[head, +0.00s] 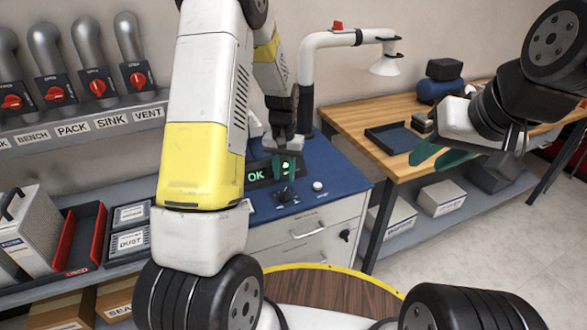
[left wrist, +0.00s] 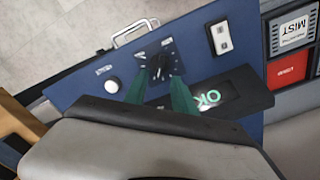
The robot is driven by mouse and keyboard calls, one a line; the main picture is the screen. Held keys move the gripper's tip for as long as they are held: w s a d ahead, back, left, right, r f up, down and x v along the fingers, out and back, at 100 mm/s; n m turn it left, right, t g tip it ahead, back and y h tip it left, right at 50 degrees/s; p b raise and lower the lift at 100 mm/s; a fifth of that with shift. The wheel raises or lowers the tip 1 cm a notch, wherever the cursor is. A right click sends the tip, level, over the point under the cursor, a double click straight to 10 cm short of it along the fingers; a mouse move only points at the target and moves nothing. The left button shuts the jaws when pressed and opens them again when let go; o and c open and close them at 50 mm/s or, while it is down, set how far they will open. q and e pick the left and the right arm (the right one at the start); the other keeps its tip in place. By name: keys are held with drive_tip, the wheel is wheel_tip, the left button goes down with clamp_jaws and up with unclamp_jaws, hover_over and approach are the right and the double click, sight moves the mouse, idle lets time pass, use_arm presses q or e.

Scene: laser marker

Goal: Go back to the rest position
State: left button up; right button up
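The laser marker's blue panel (head: 335,172) has a display (head: 258,176) lit with a green OK, a black knob (head: 287,194) and a white round button (head: 318,186). My left gripper (head: 287,168) hangs over the panel, in front of part of the display. In the left wrist view, its green fingers (left wrist: 158,92) are apart and point towards the knob (left wrist: 160,68), with nothing held between them. I cannot tell whether they touch it. My right gripper (head: 440,158) is raised at the right, before the wooden bench, its green fingers apart and empty.
A white extraction arm (head: 345,40) rises behind the panel. The wooden bench (head: 360,115) at the right carries a dark tray (head: 393,137). A shelf (head: 85,128) with red-knobbed pipes is at the left, above a red tray (head: 80,240). A drawer (head: 310,225) is below the panel.

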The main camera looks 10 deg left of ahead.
use_arm(q)
drive_tip(key=shift+r, duration=0.8)
drive_tip(key=shift+r, duration=0.1)
drive_tip(key=s+r+t+h, duration=0.1)
drive_tip(key=s+r, duration=0.3)
drive_tip(key=r, duration=0.4)
drive_tip(key=s+r+t, duration=0.2)
drive_tip(key=s+r, duration=0.3)
drive_tip(key=r, duration=0.4)
drive_tip(key=s+d+r+t, duration=0.1)
drive_tip(key=s+r, duration=0.3)
drive_tip(key=s, duration=0.4)
drive_tip(key=s+d+r+t+h, duration=0.1)
drive_tip(key=s+r+t, duration=0.1)
drive_tip(key=s, duration=0.5)
drive_tip(key=shift+v, duration=0.95)
drive_tip(key=shift+w+d+r, duration=0.1)
drive_tip(key=shift+d, duration=0.15)
